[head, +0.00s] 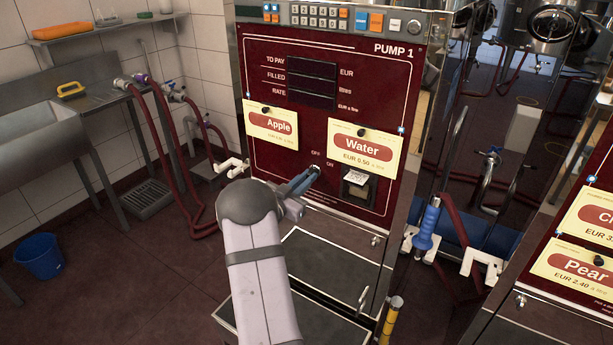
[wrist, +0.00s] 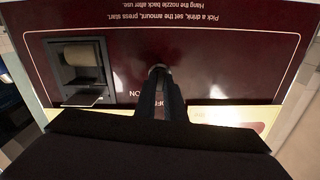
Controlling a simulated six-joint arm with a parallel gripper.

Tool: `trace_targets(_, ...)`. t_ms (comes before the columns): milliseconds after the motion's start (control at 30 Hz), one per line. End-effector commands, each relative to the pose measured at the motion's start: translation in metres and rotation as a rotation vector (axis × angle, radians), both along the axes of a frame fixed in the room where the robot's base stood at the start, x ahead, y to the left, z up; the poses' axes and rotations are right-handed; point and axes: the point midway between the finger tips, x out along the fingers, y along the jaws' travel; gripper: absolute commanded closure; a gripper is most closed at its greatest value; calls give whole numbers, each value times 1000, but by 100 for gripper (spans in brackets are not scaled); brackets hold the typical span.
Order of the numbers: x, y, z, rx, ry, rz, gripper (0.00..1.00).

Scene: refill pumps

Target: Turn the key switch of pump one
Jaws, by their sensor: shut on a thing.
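Pump one is the dark red panel (head: 390,95) marked PUMP 1, upright in the middle of the head view. Its key switch (wrist: 158,67) is at the fingertips in the wrist view, near the OFF and ON labels. My gripper (head: 312,173) reaches the panel from the front. In the wrist view my gripper (wrist: 160,78) has its two dark fingers close together, shut on the key. The fingers hide most of the key, so I cannot tell which way it points.
An Apple card (head: 270,125) and a Water card (head: 362,151) hang on the panel. A receipt slot (head: 358,188) is right of my gripper. A blue-handled nozzle (head: 428,222) hangs at the pump's right side. Another pump with a Pear card (head: 580,268) stands at right.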

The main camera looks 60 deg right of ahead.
Motion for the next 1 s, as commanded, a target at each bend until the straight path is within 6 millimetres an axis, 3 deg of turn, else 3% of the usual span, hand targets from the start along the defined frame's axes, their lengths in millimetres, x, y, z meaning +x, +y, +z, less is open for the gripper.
trace_targets(300, 0, 0, -1, 3, 135, -1, 100)
trace_targets(833, -1, 0, -2, 3, 163, -1, 100)
trace_targets(900, 0, 0, -2, 3, 163, 0, 76)
trace_targets(1000, 0, 0, -2, 3, 161, 0, 72)
